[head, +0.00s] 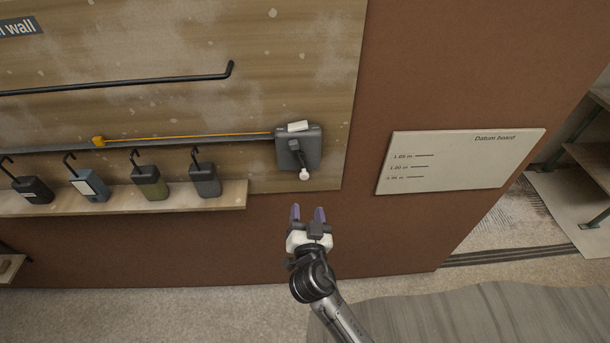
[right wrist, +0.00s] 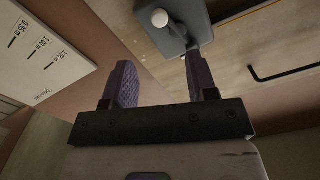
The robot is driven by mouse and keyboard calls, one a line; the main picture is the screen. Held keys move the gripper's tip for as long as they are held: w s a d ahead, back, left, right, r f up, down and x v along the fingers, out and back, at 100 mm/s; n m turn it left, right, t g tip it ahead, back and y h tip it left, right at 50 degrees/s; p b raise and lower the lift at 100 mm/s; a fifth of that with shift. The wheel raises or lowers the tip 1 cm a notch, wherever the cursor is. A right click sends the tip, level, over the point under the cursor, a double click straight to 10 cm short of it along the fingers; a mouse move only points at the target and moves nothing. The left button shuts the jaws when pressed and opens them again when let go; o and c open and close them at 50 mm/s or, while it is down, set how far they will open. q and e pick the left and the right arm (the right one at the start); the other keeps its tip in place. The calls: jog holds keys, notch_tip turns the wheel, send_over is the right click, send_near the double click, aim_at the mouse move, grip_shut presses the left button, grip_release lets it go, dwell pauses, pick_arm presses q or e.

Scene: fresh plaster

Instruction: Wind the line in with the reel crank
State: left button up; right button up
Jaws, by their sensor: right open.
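The reel (head: 311,150) is a dark grey box on the wall panel, with a small white label on top. Its crank (head: 298,157) points down and ends in a white knob (head: 304,175). In the right wrist view the white knob (right wrist: 160,18) and the reel (right wrist: 190,20) lie beyond the two purple fingers (right wrist: 160,82). My left gripper is not in view.
A shelf (head: 225,196) left of the reel carries several hooked weights (head: 150,180). A bent dark bar (head: 150,81) is fixed above the rail. A white datum board (head: 455,160) hangs to the right. The brown wall around my right gripper is clear.

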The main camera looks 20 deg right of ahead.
aim_at(305, 178)
jog(key=p+x, duration=0.2)
jog(key=x, duration=0.8)
jog(key=shift+w+d+r, duration=0.1)
jog(key=shift+r, duration=0.05)
jog(key=shift+p+x, duration=0.3)
jog(key=shift+x, duration=0.7)
jog(key=shift+c, duration=0.2)
jog(key=c, duration=0.9)
